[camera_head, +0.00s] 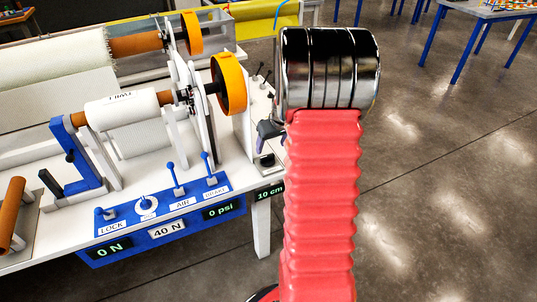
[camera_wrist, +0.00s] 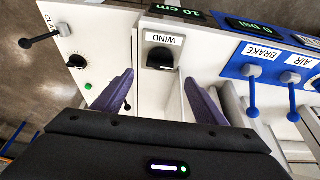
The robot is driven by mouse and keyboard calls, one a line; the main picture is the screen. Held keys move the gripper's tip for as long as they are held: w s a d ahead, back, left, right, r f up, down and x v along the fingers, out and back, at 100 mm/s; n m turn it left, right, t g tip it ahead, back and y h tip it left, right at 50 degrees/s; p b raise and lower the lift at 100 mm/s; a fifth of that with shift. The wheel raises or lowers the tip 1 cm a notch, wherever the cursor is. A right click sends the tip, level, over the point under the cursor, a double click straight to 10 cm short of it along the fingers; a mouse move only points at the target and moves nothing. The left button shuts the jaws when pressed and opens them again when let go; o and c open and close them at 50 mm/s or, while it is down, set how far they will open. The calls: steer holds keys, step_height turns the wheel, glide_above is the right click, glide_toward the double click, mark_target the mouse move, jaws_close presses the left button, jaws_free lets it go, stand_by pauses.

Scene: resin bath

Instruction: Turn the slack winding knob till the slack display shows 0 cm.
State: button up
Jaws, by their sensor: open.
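The slack winding knob (camera_wrist: 160,58) is black and sits below a WIND label on a white panel in the wrist view. The slack display (camera_head: 270,190) reads 10 cm in green at the table's front edge; it also shows upside down in the wrist view (camera_wrist: 178,12). My gripper (camera_wrist: 158,77) is open, with one purple finger on each side of the knob in the picture and nothing visible between them. I cannot tell whether the fingertips reach its depth. In the head view my arm hides most of the gripper; one purple finger shows.
The blue control panel (camera_head: 165,228) with levers and displays of 0 N, 40 N and 0 psi lies left of the knob in the head view. Orange-rimmed wheels (camera_head: 230,84) stand behind it. In the wrist view, a CLAMP lever (camera_wrist: 42,37) and a dial (camera_wrist: 77,61) lie left.

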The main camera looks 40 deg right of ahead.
mark_target(268, 156)
steer(key=shift+x, duration=4.1)
steer(key=shift+c, duration=0.3)
steer(key=c, duration=0.9)
steer(key=shift+d, duration=0.25)
steer(key=shift+c, duration=0.4)
steer(key=shift+a, duration=0.15)
